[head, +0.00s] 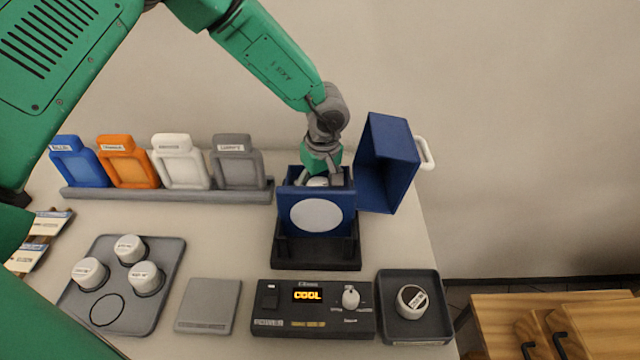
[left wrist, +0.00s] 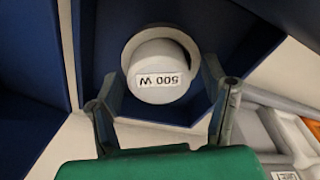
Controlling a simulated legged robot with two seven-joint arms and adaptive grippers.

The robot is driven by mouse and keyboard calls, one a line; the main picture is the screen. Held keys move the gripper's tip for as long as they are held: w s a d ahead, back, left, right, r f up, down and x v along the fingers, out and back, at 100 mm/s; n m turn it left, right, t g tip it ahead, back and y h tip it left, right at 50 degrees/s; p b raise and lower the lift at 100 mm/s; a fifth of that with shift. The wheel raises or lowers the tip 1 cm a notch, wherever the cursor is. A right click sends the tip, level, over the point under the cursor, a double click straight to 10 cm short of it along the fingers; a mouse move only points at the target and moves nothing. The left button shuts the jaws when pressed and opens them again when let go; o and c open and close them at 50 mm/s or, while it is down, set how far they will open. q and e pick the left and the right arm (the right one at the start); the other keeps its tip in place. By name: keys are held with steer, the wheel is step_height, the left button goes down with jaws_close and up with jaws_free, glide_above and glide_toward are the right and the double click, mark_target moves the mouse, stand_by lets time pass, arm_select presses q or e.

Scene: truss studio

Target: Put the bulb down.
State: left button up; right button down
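A white bulb marked "500 W" (left wrist: 160,78) sits upright in a round seat inside the blue lamp housing (head: 293,200), whose lid (head: 388,165) is swung open to the right. In the head view only a bit of the bulb's top shows. My left gripper (head: 321,180) reaches down into the housing from above. In the left wrist view its fingers (left wrist: 162,68) stand on either side of the bulb, with gaps between them and it. The gripper looks open. My right gripper is in neither view.
A grey tray (head: 168,262) at left holds three white bulbs (head: 130,249) and an empty ring outline (head: 107,310). A control box (head: 300,324) reads "COOL". A small tray (head: 422,277) at right holds a dark-topped bulb (head: 411,301). Coloured frames (head: 181,163) stand in a rack behind.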

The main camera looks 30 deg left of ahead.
arm_select(q)
steer(key=shift+a, duration=0.15)
steer(key=shift+r, duration=0.15)
step_height(320, 180, up, 12)
steer(key=d, duration=0.1)
steer(key=shift+s+d, duration=0.15)
steer(key=shift+s, duration=0.25)
stand_by(0.7)
